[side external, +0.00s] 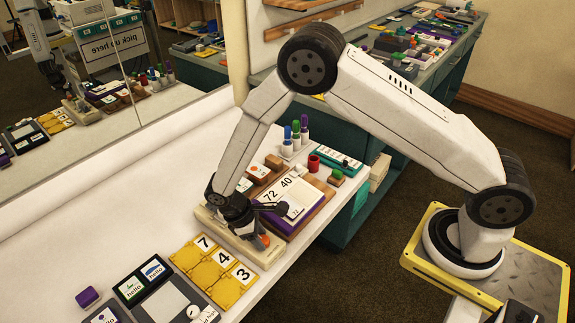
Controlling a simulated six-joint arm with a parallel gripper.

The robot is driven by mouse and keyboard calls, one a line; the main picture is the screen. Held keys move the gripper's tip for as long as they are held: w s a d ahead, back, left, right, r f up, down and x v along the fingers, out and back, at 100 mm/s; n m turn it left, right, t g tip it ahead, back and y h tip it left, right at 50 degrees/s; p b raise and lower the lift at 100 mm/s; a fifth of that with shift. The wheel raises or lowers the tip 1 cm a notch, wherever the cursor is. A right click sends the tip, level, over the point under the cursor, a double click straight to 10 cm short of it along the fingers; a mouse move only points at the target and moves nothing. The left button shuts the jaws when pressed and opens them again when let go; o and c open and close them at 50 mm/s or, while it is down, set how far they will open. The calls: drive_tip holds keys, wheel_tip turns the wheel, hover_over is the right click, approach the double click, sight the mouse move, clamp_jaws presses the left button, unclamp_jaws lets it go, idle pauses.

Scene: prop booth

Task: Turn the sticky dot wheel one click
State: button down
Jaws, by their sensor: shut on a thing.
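A long beige holder (271,259) lies on the white table, just behind the yellow number tiles. A small orange round part (265,240), which looks like the sticky dot wheel, shows at the holder's near right end. My gripper (257,238) reaches down over the holder and is shut at this orange part. The dark jaws and wrist cover most of the wheel and the middle of the holder. The exact contact of the fingertips and the wheel's position are hidden.
A purple-edged pad (296,209) with number cards lies close right of my gripper. Yellow tiles (213,272) showing 7, 4 and 3 lie in front. Markers (296,135), a red cup (314,162) and stamps stand behind. A mirror (180,40) lines the left; the table's left strip is bare.

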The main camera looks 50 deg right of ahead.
drive_tip(key=shift+n, duration=0.5)
drive_tip(key=shift+c, duration=1.1)
unclamp_jaws()
drive_tip(key=v, duration=0.7)
drive_tip(key=shift+a+r, duration=0.2)
drive_tip(key=shift+r, duration=0.2)
drive_tip(key=shift+d, duration=0.1)
